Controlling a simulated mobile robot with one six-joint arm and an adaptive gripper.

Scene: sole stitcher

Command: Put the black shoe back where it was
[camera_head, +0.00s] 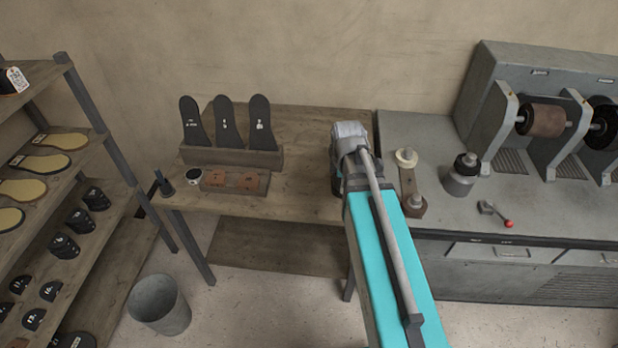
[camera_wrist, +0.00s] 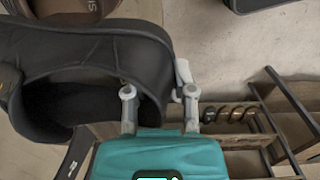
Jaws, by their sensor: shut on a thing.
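The black shoe (camera_wrist: 95,50) fills the left of the wrist view, its dark opening facing the camera. My gripper (camera_wrist: 158,92) is shut on the shoe at its right end, one finger inside the opening edge and the other outside. A small white tag (camera_wrist: 183,72) shows beside the outer finger. In the head view, my arm reaches over the wooden bench (camera_head: 310,130) and hides the gripper and the shoe.
Several black insoles (camera_head: 228,122) stand in a wooden holder on the bench. A grey machine counter (camera_head: 410,130) adjoins on the right. A shelf rack (camera_head: 85,95) with soles and heels stands at left, a grey bin (camera_head: 158,305) on the floor. A brown item (camera_wrist: 75,8) lies beyond the shoe.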

